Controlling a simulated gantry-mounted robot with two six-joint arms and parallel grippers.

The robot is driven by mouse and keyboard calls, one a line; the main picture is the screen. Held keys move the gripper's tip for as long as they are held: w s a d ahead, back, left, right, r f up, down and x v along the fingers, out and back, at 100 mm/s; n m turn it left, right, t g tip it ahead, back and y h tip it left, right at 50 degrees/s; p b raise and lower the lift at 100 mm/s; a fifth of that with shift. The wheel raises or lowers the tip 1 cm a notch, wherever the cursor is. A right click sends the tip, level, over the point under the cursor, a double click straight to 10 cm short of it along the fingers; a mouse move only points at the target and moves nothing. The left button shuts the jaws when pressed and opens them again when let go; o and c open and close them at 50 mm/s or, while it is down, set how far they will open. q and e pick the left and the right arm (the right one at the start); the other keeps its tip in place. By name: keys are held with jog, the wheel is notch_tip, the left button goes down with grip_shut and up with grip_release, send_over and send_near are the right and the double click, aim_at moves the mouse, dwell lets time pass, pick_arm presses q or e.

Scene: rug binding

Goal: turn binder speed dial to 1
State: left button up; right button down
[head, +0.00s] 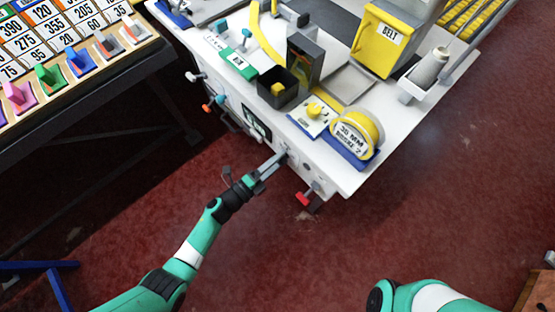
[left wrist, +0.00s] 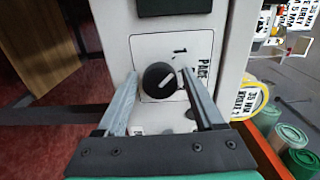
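The speed dial (left wrist: 158,82) is a round black knob with a white pointer line, on a white panel (left wrist: 190,45) in the left wrist view. The pointer slants up to the right, and a printed "1" stands above it, a little right. "PACE" is printed sideways at the panel's right. My left gripper (left wrist: 159,74) is open, its two grey fingers on either side of the dial with gaps showing. In the head view my left gripper (head: 272,167) reaches the front face of the white binder table (head: 395,138); the dial cannot be made out there. My right gripper is out of view.
A yellow tape roll (head: 358,132) and a dark open box (head: 277,92) stand on the table. A number board (head: 65,40) is at upper left. Red floor is clear in front.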

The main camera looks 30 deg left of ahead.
pick_arm(q)
jog(key=shift+o, duration=0.4)
jog(key=p+v, duration=0.4)
jog(key=v, duration=0.7)
jog(key=shift+s, duration=0.3)
jog(key=shift+a, duration=0.15)
